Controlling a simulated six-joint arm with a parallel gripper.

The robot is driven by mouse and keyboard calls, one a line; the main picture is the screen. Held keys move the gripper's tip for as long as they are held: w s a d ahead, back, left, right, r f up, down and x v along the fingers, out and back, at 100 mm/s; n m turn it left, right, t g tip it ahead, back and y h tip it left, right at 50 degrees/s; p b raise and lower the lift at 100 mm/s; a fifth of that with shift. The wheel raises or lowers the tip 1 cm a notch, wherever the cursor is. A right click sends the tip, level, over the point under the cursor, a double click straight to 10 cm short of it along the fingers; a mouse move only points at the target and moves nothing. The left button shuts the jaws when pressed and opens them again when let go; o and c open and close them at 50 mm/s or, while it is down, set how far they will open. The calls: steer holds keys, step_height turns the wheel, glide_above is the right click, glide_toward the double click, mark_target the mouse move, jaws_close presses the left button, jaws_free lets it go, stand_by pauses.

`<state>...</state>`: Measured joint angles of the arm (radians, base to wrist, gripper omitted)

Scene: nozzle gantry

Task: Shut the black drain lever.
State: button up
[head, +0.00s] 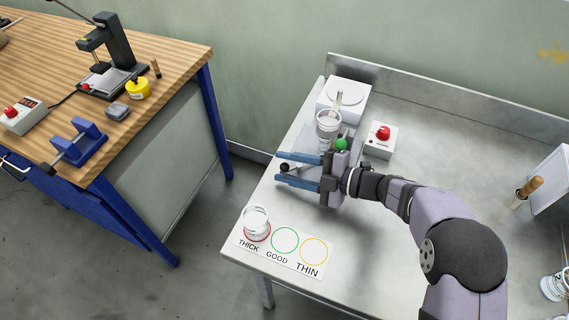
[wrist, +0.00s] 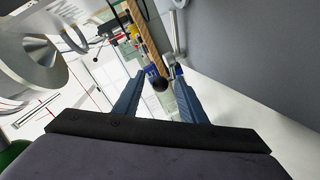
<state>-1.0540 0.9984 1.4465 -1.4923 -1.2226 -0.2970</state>
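The black drain lever shows as a round black knob (head: 284,167) on a thin, pale stem, near the left edge of the steel bench. In the wrist view the black knob (wrist: 160,84) sits between my two blue fingers, with a gap visible on each side. My gripper (head: 278,169) is open around it, pointing left in the head view; the fingertips also show in the wrist view (wrist: 160,74). A clear cup-like vessel (head: 328,124) stands just behind the gripper. The lever's inner end is hidden by my gripper.
A green knob (head: 341,144) is close beside my gripper. A white box with a red button (head: 381,140) stands to the right. A card marked THICK, GOOD, THIN (head: 284,246) lies in front, with a clear cup (head: 256,222) on THICK.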

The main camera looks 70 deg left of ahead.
steer(key=shift+s+a+f, duration=0.1)
steer(key=shift+s+a, duration=0.25)
steer(key=c, duration=0.9)
